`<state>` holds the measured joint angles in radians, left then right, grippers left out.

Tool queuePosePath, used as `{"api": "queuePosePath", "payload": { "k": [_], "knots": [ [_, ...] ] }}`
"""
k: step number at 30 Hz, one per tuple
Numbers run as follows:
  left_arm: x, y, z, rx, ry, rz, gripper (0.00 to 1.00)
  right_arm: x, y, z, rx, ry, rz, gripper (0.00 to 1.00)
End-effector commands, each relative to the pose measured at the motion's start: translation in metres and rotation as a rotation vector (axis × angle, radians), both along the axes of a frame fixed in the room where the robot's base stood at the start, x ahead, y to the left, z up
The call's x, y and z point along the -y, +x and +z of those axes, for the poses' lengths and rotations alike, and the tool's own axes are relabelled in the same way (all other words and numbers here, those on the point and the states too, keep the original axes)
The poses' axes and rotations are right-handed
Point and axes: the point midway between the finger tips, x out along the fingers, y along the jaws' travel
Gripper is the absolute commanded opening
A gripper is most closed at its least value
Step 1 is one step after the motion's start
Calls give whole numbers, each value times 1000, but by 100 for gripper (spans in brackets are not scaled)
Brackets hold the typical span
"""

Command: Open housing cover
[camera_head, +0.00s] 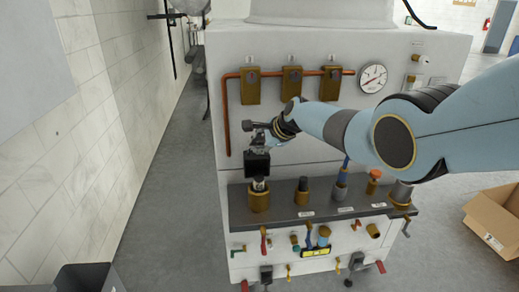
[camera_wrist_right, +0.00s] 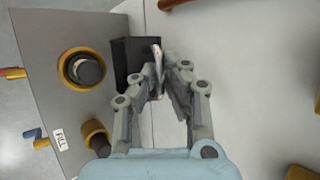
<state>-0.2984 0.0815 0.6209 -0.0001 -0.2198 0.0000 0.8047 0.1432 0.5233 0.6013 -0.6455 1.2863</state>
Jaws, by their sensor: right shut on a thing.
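A small black box-like housing (camera_head: 257,161) stands on the front of the white machine, above the leftmost brass fitting on the ledge. It also shows in the right wrist view (camera_wrist_right: 128,62), just left of the fingers. My right gripper (camera_head: 262,140) reaches in from the right at the housing's top. In the right wrist view, the right gripper (camera_wrist_right: 168,70) is shut on a thin pale edge beside the black box, which I take as the housing cover. The fingers partly hide this edge, and I cannot tell how far the cover is swung. My left gripper is not in view.
The grey ledge (camera_head: 330,214) carries several brass fittings and knobs. Above run a copper pipe (camera_head: 228,112) with brass blocks and a round gauge (camera_head: 373,78). A cardboard box (camera_head: 492,222) lies right.

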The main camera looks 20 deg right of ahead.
Motion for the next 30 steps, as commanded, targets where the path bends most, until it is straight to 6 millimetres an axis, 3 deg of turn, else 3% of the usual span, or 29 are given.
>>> {"api": "queuePosePath", "payload": {
  "k": [1, 13, 14, 19, 30],
  "knots": [
    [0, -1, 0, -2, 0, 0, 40, 1, 5, 7, 15, -2, -1, 0],
    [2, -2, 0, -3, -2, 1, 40, 1, 6, 10, 19, -2, -2, 0],
    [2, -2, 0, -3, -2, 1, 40, 1, 7, 10, 19, -2, -2, 10],
    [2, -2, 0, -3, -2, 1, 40, 1, 5, 8, 15, -1, -1, 32],
    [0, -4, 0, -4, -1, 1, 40, 1, 1, 4, 8, 0, -1, 32]
  ]
}}
